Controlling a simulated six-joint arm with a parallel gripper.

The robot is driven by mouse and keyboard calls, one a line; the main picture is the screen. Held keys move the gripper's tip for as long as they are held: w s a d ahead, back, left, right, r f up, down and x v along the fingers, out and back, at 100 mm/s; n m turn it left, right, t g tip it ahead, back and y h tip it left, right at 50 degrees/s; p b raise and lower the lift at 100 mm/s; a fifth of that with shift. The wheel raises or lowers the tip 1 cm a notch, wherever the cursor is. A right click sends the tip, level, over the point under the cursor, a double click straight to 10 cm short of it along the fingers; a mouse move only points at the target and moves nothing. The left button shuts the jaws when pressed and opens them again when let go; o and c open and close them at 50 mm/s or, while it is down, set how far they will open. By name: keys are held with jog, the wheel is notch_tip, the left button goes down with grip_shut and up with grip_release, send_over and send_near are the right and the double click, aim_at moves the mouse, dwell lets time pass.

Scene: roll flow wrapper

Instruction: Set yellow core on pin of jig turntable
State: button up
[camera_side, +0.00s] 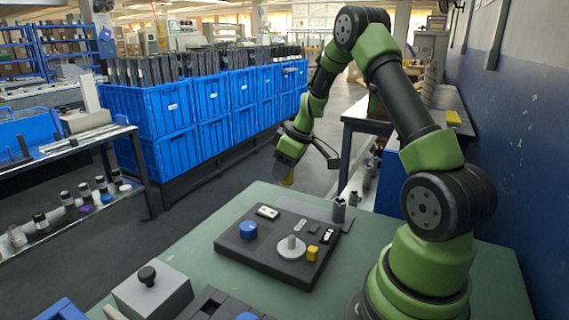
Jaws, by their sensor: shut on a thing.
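My gripper (287,172) is raised above the far left edge of the green table, pointing down. The pin is bare. My gripper is well above and beyond the turntable, apart from it.
The board also carries a blue round part (248,230), a small yellow block (312,253) and white and green parts. A dark cylinder (339,210) stands at the board's far right corner. A grey box with a black knob (150,291) is at the front left.

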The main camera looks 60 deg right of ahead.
jog(key=s+a+r+n+g+y, duration=0.1)
jog(key=s+a+n+g+y, duration=0.1)
jog(key=s+a+n, duration=0.35)
jog(key=s+a+r+n+g+y, duration=0.1)
jog(key=s+a+n+y, duration=0.15)
jog(key=a+n, duration=0.5)
send_over(289, 239)
jog(key=shift+h, duration=0.45)
jog(key=shift+f, duration=2.4)
jog(key=shift+f, duration=0.15)
jog(key=shift+f, duration=0.2)
jog(key=shift+f, duration=0.2)
jog(key=shift+f, duration=0.4)
jog(key=shift+f, duration=0.1)
jog(key=shift+f, duration=0.75)
